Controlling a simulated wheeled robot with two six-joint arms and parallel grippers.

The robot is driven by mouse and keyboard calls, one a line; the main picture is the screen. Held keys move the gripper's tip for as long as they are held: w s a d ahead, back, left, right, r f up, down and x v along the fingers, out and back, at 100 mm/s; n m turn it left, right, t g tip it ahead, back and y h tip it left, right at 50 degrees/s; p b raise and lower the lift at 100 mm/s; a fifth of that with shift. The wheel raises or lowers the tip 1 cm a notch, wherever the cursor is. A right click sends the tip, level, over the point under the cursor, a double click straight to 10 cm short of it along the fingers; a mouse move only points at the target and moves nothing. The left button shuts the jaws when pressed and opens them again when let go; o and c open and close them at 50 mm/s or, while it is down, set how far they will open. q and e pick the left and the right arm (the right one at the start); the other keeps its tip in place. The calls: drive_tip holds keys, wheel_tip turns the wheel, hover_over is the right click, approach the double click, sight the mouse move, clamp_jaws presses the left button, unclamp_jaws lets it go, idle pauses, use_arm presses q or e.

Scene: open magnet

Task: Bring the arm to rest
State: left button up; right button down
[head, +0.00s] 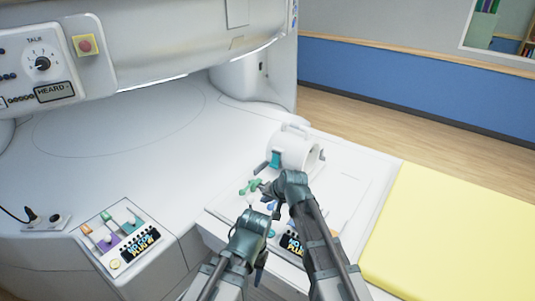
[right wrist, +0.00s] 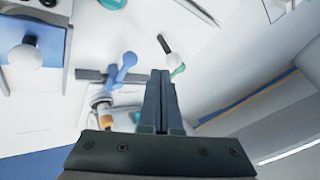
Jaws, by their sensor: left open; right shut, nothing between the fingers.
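My right gripper (head: 268,189) is over the white tabletop (head: 350,180) in the head view, in front of a white cylinder-shaped coil (head: 296,150). In the right wrist view its fingers (right wrist: 161,100) are together with nothing between them. My left gripper (head: 254,222) is lower and to the left in the head view, open, with its fingertips partly hidden. A green piece (head: 250,187) lies just left of my right gripper. A blue knobbed piece (right wrist: 124,70) shows beside the shut fingers in the right wrist view.
A panel with coloured plugs (head: 112,234) is at left. A yellow pad (head: 455,235) lies at right. The large white scanner housing (head: 180,40) rises behind. The white surface (head: 120,130) between panel and housing is clear.

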drive_tip(key=s+d+f+n+g+h, duration=0.2)
drive_tip(key=s+d+n+g, duration=0.1)
drive_tip(key=s, duration=1)
drive_tip(key=s+d+f+n+g+h, duration=0.2)
drive_tip(key=s+d, duration=0.3)
drive_tip(key=s, duration=0.8)
drive_tip(key=shift+n+g+h, duration=0.4)
drive_tip(key=shift+g+h, duration=0.3)
drive_tip(key=shift+h, duration=0.1)
drive_tip(key=shift+a+f, duration=0.1)
